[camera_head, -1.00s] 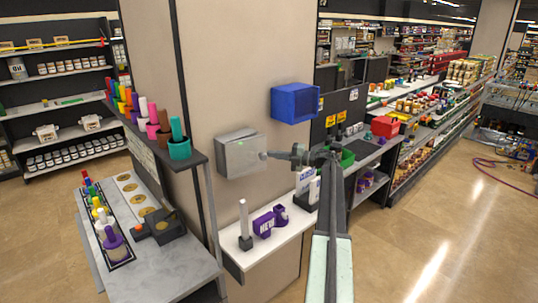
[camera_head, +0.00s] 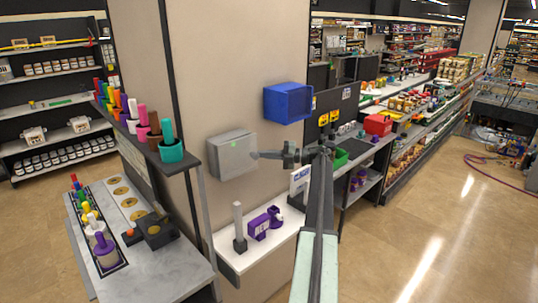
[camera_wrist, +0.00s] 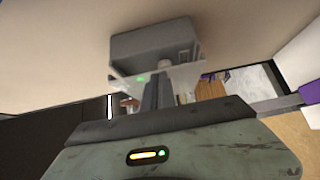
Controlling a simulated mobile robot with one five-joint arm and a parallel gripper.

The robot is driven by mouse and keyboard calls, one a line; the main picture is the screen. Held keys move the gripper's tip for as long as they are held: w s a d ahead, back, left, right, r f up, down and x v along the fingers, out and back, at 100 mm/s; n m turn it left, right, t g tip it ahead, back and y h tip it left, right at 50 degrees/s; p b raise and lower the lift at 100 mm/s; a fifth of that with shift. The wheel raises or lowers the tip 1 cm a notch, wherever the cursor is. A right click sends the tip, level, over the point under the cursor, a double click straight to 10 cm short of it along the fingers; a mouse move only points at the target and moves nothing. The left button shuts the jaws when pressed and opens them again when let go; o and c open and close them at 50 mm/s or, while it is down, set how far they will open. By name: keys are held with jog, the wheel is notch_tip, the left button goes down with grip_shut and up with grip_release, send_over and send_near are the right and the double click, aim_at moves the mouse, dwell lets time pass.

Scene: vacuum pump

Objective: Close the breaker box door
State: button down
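A blue bin (camera_head: 288,103) hangs on the wall right of and above the box. A white shelf (camera_head: 240,254) below bears purple items and a grey post. A dark shelf with coloured cups (camera_head: 172,150) juts out at left. Open floor (camera_head: 420,250) lies at right.

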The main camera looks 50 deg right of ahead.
jog(key=v, duration=0.7)
jog(key=m+t+h, duration=0.3)
jog(key=m+h, duration=0.6)
jog(key=h, duration=0.5)
send_near(257, 157)
jog(key=w, duration=0.3)
jog(key=w+d, duration=0.1)
jog(key=w, duration=0.2)
jog(key=shift+w+d, duration=0.15)
jog(key=shift+d, duration=0.05)
